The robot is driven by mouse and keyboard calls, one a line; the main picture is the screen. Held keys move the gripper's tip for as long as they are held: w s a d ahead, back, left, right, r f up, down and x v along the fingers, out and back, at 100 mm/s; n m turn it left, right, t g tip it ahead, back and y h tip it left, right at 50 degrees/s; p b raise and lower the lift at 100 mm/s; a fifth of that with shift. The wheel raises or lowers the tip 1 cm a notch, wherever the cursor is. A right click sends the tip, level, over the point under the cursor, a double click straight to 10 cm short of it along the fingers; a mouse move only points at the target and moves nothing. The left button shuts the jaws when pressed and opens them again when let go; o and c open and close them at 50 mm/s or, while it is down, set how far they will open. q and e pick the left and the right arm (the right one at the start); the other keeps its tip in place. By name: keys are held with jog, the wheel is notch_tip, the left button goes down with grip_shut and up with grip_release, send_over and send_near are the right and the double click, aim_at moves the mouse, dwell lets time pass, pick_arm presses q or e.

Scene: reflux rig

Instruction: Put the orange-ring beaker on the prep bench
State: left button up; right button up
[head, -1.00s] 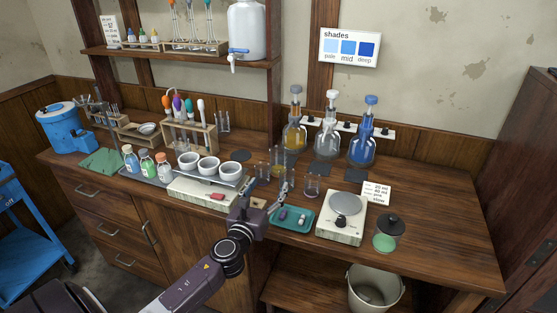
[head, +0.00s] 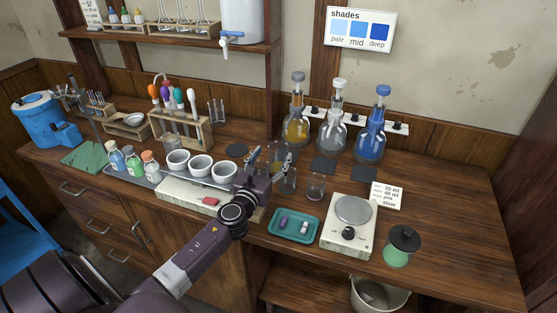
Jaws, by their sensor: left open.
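Several small clear glass beakers stand on the wooden bench (head: 440,215). One beaker (head: 279,150) with a yellowish tint is just behind my left gripper's fingertips. Another beaker (head: 288,184) is right beside the gripper, partly covered by it. A third beaker (head: 316,187) with a pinkish base stands to the right. I cannot tell which of them carries an orange ring. My left gripper (head: 270,159) is open, its fingers pointing away over the bench among these beakers. It holds nothing that I can see. My right gripper is not in view.
A teal tray (head: 272,228) with small items, a hotplate (head: 335,240) and a green-filled jar (head: 398,255) stand front right. Three stoppered flasks (head: 332,133) stand at the back. White bowls (head: 200,166) and bottles are to the left. The bench's right end is clear.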

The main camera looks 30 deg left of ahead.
aim_at(281, 143)
pick_arm(q)
jog(key=x, duration=0.4)
jog(key=shift+w+f, duration=0.2)
jog(key=shift+w, duration=0.4)
jog(key=shift+a, duration=0.1)
jog(key=c, duration=1.1)
grip_shut()
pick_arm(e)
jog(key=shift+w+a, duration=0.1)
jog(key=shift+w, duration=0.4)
pick_arm(q)
jog(key=shift+r, duration=0.1)
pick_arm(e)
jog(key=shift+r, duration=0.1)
pick_arm(q)
jog(key=shift+r, duration=0.1)
